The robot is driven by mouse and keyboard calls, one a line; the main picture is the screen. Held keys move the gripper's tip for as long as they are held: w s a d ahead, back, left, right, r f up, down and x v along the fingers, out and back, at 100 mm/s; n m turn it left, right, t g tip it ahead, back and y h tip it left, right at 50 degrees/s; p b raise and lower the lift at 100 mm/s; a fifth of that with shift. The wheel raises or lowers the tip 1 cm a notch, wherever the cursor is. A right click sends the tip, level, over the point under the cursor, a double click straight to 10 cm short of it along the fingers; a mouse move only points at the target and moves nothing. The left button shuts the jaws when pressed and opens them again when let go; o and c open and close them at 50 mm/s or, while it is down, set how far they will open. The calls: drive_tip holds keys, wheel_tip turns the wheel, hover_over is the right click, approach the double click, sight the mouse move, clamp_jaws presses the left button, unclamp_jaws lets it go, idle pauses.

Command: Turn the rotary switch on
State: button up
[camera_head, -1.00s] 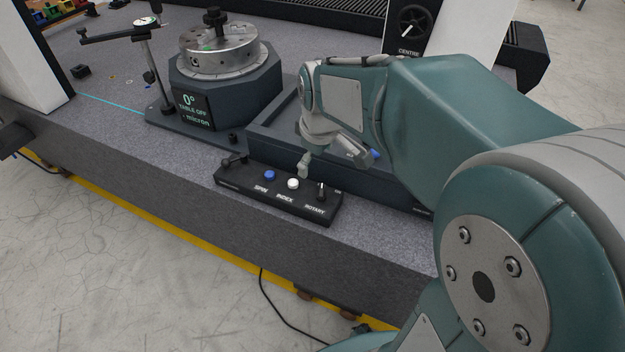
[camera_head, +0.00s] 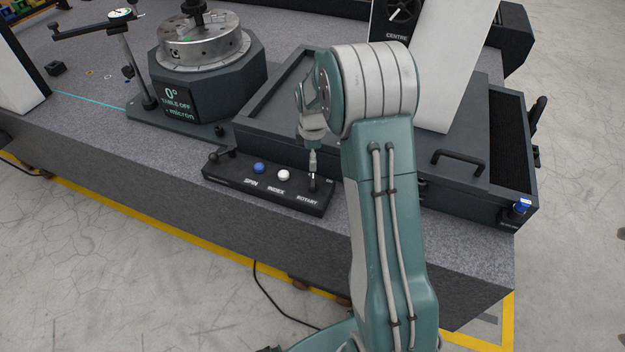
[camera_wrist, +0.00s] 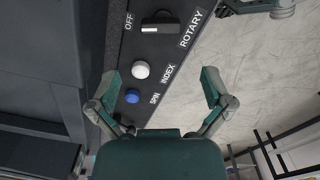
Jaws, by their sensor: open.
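The rotary switch (camera_head: 313,183) is a black knob at the right end of a black control box (camera_head: 236,183) on the granite bed. In the wrist view the knob (camera_wrist: 160,27) lies near the top, between the OFF and ROTARY labels. A white mark shows at its end toward OFF. My gripper (camera_head: 313,160) is just above the knob in the head view, partly hidden by my arm. In the wrist view my gripper (camera_wrist: 158,76) is open and empty, its fingers apart on either side of the box's button row. No contact with the knob shows.
A white button (camera_wrist: 141,69) and a blue button (camera_wrist: 132,96) sit beside the knob. A round steel table (camera_head: 203,42) stands behind, its display (camera_head: 178,100) reading 0° TABLE OFF. A dark raised tray (camera_head: 262,118) borders the box behind.

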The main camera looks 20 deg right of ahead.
sight(313, 179)
wheel_tip(313, 179, down, 10)
drive_tip(key=shift+r, duration=0.1)
idle(0.4)
drive_tip(key=c, duration=1)
